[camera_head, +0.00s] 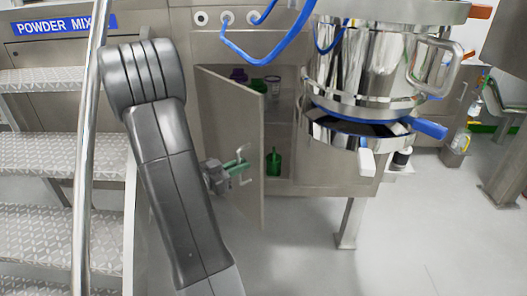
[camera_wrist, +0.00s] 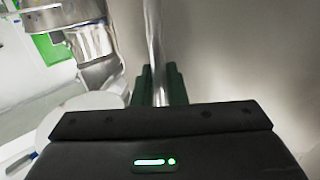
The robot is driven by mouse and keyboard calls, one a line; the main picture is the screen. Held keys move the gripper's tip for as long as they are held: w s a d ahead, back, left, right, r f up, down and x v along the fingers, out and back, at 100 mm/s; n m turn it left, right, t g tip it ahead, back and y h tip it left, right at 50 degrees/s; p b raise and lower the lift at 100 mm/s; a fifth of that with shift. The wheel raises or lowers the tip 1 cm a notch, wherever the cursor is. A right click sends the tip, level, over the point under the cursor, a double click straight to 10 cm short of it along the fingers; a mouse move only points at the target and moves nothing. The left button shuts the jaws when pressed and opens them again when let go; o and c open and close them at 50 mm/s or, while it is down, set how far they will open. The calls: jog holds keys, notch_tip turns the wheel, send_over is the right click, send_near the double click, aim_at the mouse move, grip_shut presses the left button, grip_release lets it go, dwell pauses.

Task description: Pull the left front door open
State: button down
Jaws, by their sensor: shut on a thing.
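In the wrist view the green fingers of my gripper (camera_wrist: 158,85) are shut on a shiny upright bar, the handle (camera_wrist: 154,45). The door's plain face (camera_wrist: 240,60) fills the right of the wrist view.
Inside the cabinet are a green bottle (camera_head: 273,162), a white cup (camera_head: 273,86) and dark purple items (camera_head: 239,75). A steel vessel (camera_head: 365,70) with blue handles overhangs at the right. Metal steps (camera_head: 45,150) and a rail (camera_head: 88,130) stand at the left. Floor (camera_head: 400,235) is clear at lower right.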

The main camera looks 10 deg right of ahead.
jog(key=w+p+v, duration=0.1)
jog(key=v, duration=0.7)
jog(key=shift+w+a+p, duration=0.35)
jog(key=shift+a+p, duration=0.05)
jog(key=shift+a, duration=0.05)
jog(key=c, duration=1.6)
grip_release()
